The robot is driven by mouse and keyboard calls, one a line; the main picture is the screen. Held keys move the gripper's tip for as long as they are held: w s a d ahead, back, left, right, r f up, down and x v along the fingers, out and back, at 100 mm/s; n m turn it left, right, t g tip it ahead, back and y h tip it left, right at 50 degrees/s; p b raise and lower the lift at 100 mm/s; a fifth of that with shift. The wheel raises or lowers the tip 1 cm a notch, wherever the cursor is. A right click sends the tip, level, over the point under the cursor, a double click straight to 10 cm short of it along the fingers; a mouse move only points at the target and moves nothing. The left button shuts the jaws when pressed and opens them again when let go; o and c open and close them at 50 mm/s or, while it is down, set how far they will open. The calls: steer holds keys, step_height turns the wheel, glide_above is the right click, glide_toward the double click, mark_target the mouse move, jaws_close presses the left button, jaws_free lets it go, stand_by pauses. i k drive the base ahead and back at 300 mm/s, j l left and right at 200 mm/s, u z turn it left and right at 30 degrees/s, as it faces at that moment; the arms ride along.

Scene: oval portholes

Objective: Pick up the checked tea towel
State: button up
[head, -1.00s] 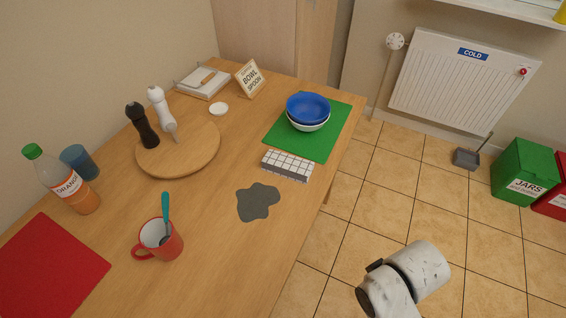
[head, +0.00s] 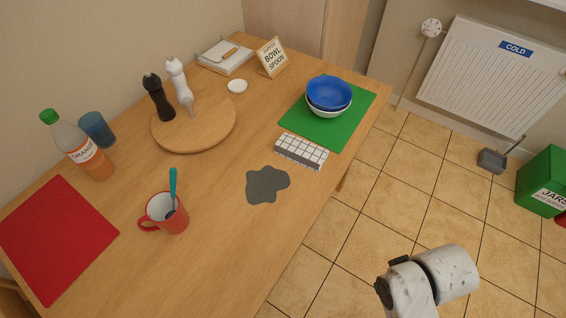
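The checked tea towel (head: 301,150) is a folded white block with a dark grid and a grey front side. It lies flat on the wooden table near the right edge, just below the green mat (head: 313,132). Nothing covers it. My arm shows at the lower right, over the floor and off the table, well apart from the towel. The fingers of my gripper cannot be made out in this view.
Blue and white bowls (head: 329,94) are stacked on the green mat. A dark grey spill-like patch (head: 266,184) lies below the towel. A red mug (head: 168,214) with a teal-handled utensil stands further left. A round board (head: 215,122) bears two mills. Tiled floor lies right of the table.

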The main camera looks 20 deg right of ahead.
mark_target(311, 157)
steer(key=i+j+u, duration=0.1)
steer(key=i+j, duration=0.65)
steer(key=j, duration=0.05)
